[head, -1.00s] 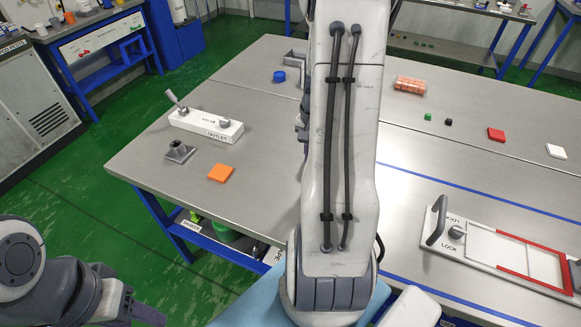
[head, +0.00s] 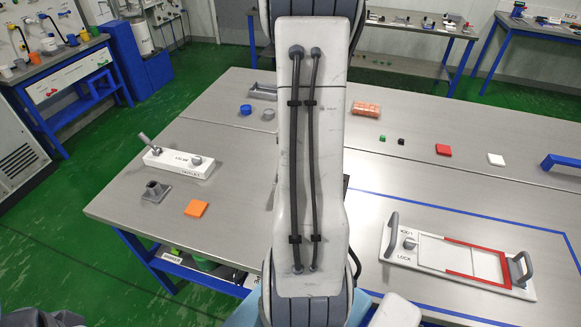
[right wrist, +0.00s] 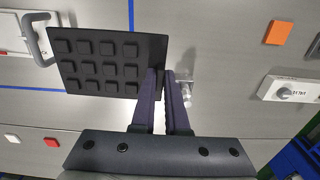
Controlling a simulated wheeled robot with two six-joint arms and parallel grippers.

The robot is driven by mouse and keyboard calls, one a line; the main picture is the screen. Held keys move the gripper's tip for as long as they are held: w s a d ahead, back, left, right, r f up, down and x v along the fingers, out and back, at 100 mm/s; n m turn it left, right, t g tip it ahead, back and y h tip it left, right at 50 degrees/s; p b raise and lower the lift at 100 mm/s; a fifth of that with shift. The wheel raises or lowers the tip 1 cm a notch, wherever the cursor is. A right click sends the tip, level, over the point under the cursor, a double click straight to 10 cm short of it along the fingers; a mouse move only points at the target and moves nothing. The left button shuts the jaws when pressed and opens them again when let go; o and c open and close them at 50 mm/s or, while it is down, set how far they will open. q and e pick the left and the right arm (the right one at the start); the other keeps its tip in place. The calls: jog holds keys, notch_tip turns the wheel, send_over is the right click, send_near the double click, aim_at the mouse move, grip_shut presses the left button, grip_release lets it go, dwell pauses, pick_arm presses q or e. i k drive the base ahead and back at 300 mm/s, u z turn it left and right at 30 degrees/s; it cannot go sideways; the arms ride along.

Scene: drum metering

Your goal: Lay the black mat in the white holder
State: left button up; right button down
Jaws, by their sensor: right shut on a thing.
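The black mat (right wrist: 110,62), with rows of raised square studs, shows in the right wrist view. My right gripper (right wrist: 166,78) is shut on the mat's right edge, and the mat sticks out to the left of the fingers. The head view does not show the mat; my right arm fills its middle. The white holder (head: 428,252) lies on the table at the right, with a red three-sided frame, a grey handle at each end and a knob by the word LOCK. Part of it shows at the upper left of the right wrist view (right wrist: 10,38). My left gripper is out of view.
Blue tape lines (head: 450,208) border the holder's area. A white valve block (head: 180,163), a grey fitting (head: 156,191) and an orange square (head: 197,208) lie at the left. A red square (head: 443,149), a white square (head: 496,159) and a blue bracket (head: 562,163) lie farther back.

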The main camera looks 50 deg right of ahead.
aim_at(445, 255)
jog(key=k, duration=1.35)
jog(key=z, duration=0.05)
